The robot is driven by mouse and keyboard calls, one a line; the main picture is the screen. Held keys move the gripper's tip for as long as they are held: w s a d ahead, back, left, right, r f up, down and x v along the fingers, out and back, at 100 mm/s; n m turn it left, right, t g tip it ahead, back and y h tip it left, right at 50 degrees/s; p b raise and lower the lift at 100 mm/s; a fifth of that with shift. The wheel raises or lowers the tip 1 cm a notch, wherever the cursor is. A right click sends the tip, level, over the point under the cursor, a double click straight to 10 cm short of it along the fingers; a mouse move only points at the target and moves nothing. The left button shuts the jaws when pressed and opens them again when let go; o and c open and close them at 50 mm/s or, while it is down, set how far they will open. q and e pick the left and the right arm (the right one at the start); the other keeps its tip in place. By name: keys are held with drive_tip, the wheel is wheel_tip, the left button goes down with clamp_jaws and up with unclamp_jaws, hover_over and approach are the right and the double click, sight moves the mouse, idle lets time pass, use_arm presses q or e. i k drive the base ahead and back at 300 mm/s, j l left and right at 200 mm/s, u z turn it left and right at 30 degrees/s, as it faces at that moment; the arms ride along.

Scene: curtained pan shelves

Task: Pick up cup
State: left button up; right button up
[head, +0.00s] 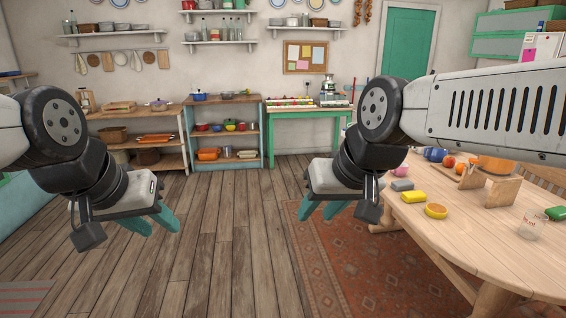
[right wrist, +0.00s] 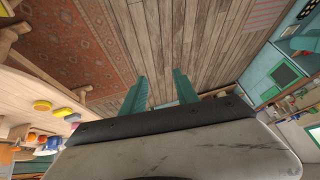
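A small clear glass cup (head: 532,229) with reddish marks stands upright on the wooden table (head: 470,240) at the right of the head view. A blue cup-like item (head: 437,154) stands farther back on the table, partly hidden by my right arm. Which one is the task's cup, I cannot tell. My right gripper (head: 323,212) is open and empty, left of the table above the floor. Its fingers also show apart in the right wrist view (right wrist: 160,92). My left gripper (head: 150,222) is open and empty over the floor, far left of the table.
The table holds a yellow sponge-like block (head: 414,196), an orange-topped round item (head: 436,210), a wooden holder (head: 487,187) and a green item (head: 555,213). A patterned rug (head: 350,255) lies beside it. Shelves with pans (head: 226,140) line the back wall. The floor between is clear.

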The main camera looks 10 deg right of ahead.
sight(402, 171)
drive_tip(key=i+l+z, duration=0.2)
drive_tip(key=i+z, duration=0.2)
drive_tip(key=i, duration=0.3)
drive_tip(key=i+z, duration=0.4)
drive_tip(key=i, duration=0.25)
drive_tip(key=i+j+z, duration=0.25)
drive_tip(key=i+z, duration=0.15)
drive_tip(key=i, duration=0.3)
drive_tip(key=i+l+z, duration=0.1)
drive_tip(key=i, duration=0.95)
